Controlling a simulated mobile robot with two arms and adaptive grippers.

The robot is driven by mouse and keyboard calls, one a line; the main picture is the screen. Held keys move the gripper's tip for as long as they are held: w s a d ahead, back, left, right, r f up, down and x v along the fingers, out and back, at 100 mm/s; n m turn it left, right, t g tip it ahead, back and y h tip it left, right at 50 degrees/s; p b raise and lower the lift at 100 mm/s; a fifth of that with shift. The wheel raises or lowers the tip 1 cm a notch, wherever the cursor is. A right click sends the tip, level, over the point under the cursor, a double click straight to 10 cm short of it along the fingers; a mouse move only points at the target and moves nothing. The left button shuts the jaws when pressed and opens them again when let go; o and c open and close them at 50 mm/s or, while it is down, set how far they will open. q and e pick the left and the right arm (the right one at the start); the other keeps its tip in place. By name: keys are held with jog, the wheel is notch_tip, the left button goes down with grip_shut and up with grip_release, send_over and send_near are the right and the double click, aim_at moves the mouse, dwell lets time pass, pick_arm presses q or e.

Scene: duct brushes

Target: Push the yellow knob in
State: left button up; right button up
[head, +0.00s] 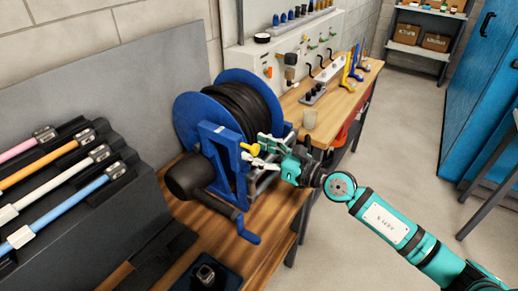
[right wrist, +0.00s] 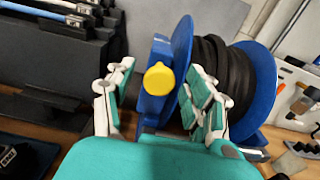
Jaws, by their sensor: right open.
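The yellow knob (head: 250,148) sticks out from the blue frame of a hose reel (head: 215,145) in the head view. In the right wrist view the knob (right wrist: 158,78) is a round yellow head on the blue frame, between my fingers in the picture. My right gripper (head: 262,152) is open and empty beside the knob, its fingers pointing at the reel. The right wrist view shows its two fingers (right wrist: 160,95) spread to either side of the knob. I cannot tell whether a finger touches the reel. My left gripper is not in view.
A blue crank handle (head: 247,232) juts from the reel's front below my gripper. A rack of coloured rods (head: 60,185) stands at the left. A wooden bench (head: 345,98) with tools lies behind. Open floor (head: 405,130) is at the right.

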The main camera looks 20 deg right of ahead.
jog(key=shift+c, duration=0.3)
grip_shut()
